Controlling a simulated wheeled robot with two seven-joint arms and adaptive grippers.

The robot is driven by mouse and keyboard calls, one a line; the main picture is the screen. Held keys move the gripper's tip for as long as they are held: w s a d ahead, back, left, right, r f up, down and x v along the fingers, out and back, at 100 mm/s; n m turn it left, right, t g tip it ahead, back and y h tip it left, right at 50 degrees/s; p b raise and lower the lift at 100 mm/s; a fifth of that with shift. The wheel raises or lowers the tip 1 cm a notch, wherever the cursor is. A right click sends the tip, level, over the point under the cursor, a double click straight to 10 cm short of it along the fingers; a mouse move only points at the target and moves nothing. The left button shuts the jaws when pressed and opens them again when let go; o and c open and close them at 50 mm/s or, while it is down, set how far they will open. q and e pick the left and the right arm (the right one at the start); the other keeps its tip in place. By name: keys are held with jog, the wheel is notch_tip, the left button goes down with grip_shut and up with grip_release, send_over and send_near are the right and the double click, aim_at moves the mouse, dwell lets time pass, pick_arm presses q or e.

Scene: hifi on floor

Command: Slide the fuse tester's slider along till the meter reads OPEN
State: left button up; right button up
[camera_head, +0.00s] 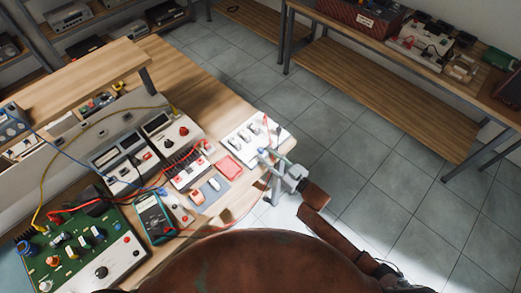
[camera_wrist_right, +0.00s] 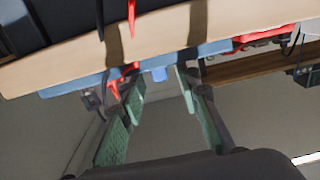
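My right gripper (camera_head: 269,165) is at the table's right edge, beside a white panel (camera_head: 236,141) with several dark knobs or sliders. In the right wrist view its two green-padded fingers (camera_wrist_right: 160,88) stand apart, with a small blue piece (camera_wrist_right: 160,74) showing between their tips. Whether they touch it I cannot tell. I cannot tell for sure which device is the fuse tester; a blue-grey plate (camera_head: 213,189) with an orange part lies nearby. A teal handheld meter (camera_head: 153,217) lies to the left; its reading is too small to read. My left gripper is not in view.
A green circuit board (camera_head: 80,250) with knobs is at the front left. Grey bench instruments (camera_head: 118,161), a red tray (camera_head: 230,167) and loose red, blue and yellow leads crowd the wooden table. The tiled floor (camera_head: 350,130) to the right is clear.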

aim_at(264, 152)
jog(key=shift+x, duration=1.85)
jog(key=shift+c, duration=0.5)
grip_shut()
